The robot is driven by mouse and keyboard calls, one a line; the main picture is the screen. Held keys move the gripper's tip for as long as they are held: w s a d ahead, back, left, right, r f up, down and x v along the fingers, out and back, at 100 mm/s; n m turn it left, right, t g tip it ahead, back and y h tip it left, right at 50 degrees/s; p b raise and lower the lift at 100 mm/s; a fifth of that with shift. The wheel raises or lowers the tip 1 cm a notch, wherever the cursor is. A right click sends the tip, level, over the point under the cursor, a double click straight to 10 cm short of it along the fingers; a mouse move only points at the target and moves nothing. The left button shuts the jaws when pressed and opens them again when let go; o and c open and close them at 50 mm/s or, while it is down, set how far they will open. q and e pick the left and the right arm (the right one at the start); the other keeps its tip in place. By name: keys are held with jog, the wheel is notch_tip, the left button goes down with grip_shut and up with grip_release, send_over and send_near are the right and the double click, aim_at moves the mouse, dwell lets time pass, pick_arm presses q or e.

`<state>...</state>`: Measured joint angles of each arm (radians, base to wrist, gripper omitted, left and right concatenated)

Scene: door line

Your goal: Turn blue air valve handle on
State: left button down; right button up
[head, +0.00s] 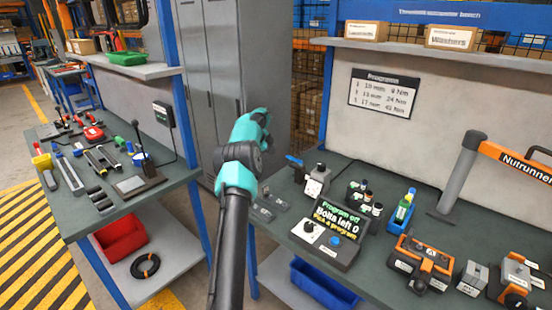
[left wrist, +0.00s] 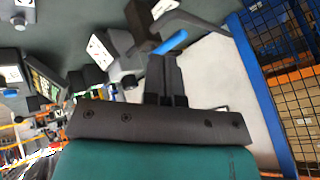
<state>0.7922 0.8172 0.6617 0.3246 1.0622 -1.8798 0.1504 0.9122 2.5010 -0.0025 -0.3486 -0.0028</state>
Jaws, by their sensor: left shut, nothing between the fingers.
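The blue air valve handle (head: 294,160) points up and left from the grey valve body with a white label (head: 317,180), on the right bench. In the left wrist view the blue handle (left wrist: 172,42) appears just beyond my left gripper's fingertips (left wrist: 163,58). My right gripper is not in view.
Grey metal lockers (head: 215,60) stand behind my arm. A left bench (head: 120,190) holds tools. Open floor lies between the benches.

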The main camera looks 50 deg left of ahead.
pick_arm(q)
jog(key=shift+a+v, duration=0.15)
jog(key=shift+v, duration=0.5)
jog(key=shift+a+v, duration=0.15)
jog(key=shift+v, duration=0.5)
jog(key=shift+w, duration=0.1)
